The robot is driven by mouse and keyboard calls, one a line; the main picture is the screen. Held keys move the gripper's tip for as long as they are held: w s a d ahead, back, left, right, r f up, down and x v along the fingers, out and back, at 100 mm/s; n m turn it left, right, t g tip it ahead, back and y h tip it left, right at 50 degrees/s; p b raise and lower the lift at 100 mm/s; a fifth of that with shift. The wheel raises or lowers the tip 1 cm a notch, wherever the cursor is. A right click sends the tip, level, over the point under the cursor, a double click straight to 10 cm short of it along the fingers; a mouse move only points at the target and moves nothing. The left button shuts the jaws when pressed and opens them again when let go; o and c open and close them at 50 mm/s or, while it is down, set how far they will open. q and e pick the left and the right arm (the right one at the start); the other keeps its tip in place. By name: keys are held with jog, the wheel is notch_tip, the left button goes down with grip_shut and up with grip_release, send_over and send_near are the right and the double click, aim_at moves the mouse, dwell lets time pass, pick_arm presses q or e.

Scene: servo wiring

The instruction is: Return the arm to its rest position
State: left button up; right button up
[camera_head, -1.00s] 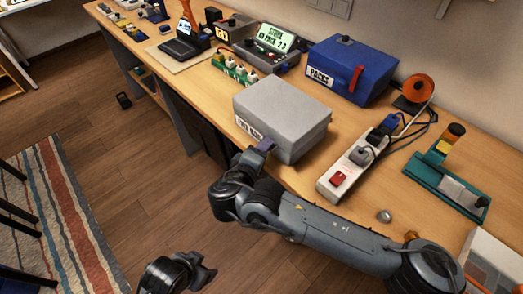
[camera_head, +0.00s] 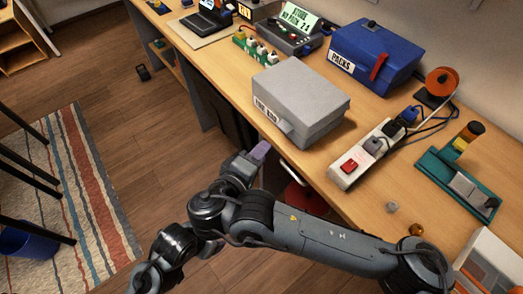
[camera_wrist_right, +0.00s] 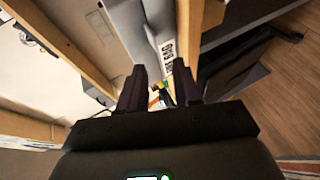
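My right gripper (camera_head: 255,155) is in front of the bench edge, just below and left of a closed grey box (camera_head: 302,100), apart from it and empty. In the right wrist view its two dark fingers (camera_wrist_right: 160,88) are spread with a gap between them. The grey box's labelled front (camera_wrist_right: 165,45) shows beyond the fingers. My right arm stretches in from the lower right. Another dark arm part of mine (camera_head: 170,248) shows at the bottom, left of the right forearm. I cannot make out left fingers there.
The wooden bench (camera_head: 365,205) holds a blue box (camera_head: 375,55), a power strip (camera_head: 350,168) with plugs, an orange spool (camera_head: 442,82) and a green fixture (camera_head: 455,185). A red stool (camera_head: 300,198) is under the bench. Open floor (camera_head: 150,125) lies left.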

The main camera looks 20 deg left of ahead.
jog(key=s+d+f+m+g+p, duration=0.35)
jog(key=s+f+g, duration=0.55)
jog(key=s+f, duration=0.6)
jog(key=s+d+f+m+g+y+p, duration=0.1)
jog(key=s+d+f+m+g, duration=0.2)
jog(key=d, duration=0.7)
jog(key=s+d+f+m+g+y+p, duration=0.15)
jog(key=s+d+f+m, duration=0.35)
jog(key=d, duration=0.5)
jog(key=d+r+m+t+h, duration=0.1)
jog(key=d+r+m, duration=0.25)
jog(key=d, duration=0.65)
jog(key=w+d+r+n+t, duration=0.1)
jog(key=w+d+r+t, duration=0.1)
jog(key=w+d+r, duration=0.15)
notch_tip(320, 180, up, 38)
jog(key=p, duration=3.7)
jog(key=shift+w+a+n, duration=0.3)
jog(key=shift+w+a, duration=0.05)
jog(key=shift+r, duration=0.1)
